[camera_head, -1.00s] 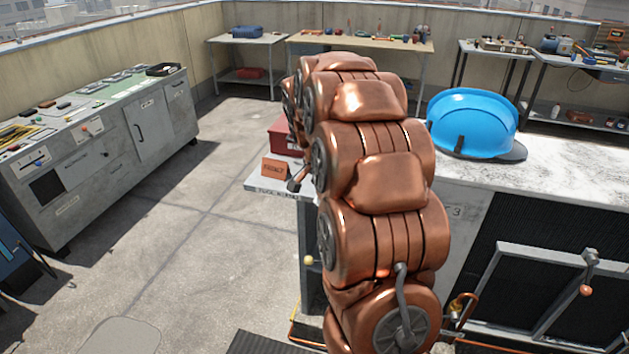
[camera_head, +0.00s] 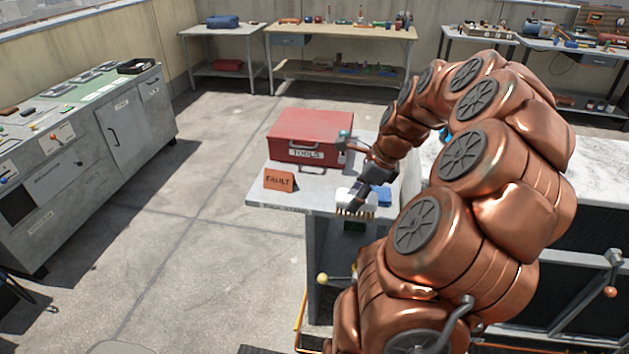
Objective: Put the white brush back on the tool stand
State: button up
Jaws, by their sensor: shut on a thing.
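The white brush (camera_head: 357,198) shows a white body with yellowish bristles pointing down. My gripper (camera_head: 366,195) is shut on it and holds it at the front edge of the tool stand (camera_head: 290,199), a grey-topped stand with lettering along its front edge. I cannot tell whether the bristles touch the stand top or hang just above or in front of it. My gripper's fingers are dark and partly cover the brush.
A red toolbox (camera_head: 310,137) marked "TOOLS" stands at the back of the stand. An orange "FAULT" sign (camera_head: 280,180) stands to the left of the brush. A blue item (camera_head: 384,196) lies just right of the brush. A white-topped unit (camera_head: 596,168) is at right, partly behind my arm.

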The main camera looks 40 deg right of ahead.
jog(key=w+d+p, duration=0.1)
jog(key=w, duration=0.4)
jog(key=w+d+f+p, duration=0.1)
jog(key=w+p, duration=0.1)
jog(key=w, duration=0.2)
jog(key=w+d+p, duration=0.1)
jog(key=w+d, duration=0.1)
jog(key=w, duration=0.3)
jog(key=shift+w+d+f+p, duration=0.1)
jog(key=shift+w+f+p, duration=0.1)
jog(key=shift+w+p, duration=0.15)
jog(key=shift+f+p, duration=0.8)
jog(key=shift+f, duration=1)
jog(key=o, duration=1.2)
jog(key=shift+d+r, duration=0.1)
jog(key=shift+r, duration=0.05)
jog(key=b+v, duration=0.3)
jog(key=v, duration=0.8)
jog(key=shift+s+r, duration=0.1)
jog(key=shift+r, duration=0.2)
